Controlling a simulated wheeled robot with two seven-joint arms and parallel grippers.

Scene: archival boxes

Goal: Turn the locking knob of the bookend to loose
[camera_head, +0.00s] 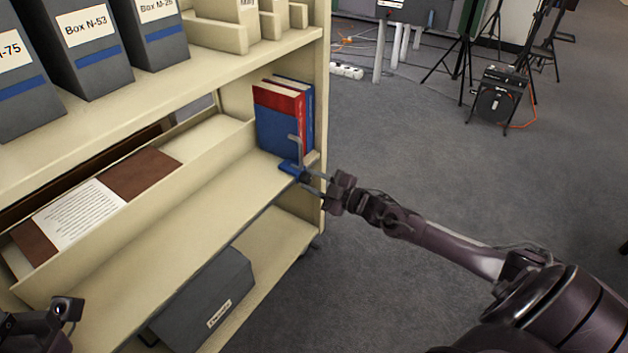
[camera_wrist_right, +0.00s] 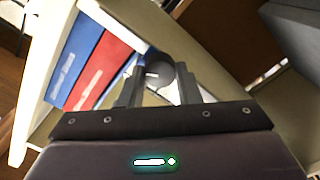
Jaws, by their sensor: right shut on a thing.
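The bookend stands at the right end of the middle shelf, with a grey upright (camera_head: 297,151) and a blue base (camera_head: 290,168). The red and blue books (camera_head: 282,115) stand just behind it. My right gripper (camera_head: 308,181) reaches in from the right at the bookend's base. In the wrist view, a dark round knob (camera_wrist_right: 159,74) with a white mark sits between my right fingers (camera_wrist_right: 160,92), which are shut on it. In the head view the knob is too small and covered to make out. Part of my left wrist (camera_head: 40,322) shows at the lower left; its fingers cannot be made out.
The cream shelf unit (camera_head: 180,215) has a brown item with a printed sheet (camera_head: 80,213) at left. Grey archival boxes (camera_head: 85,45) stand on the shelf above, and a grey box (camera_head: 205,300) lies below. Open carpet (camera_head: 400,280) lies to the right.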

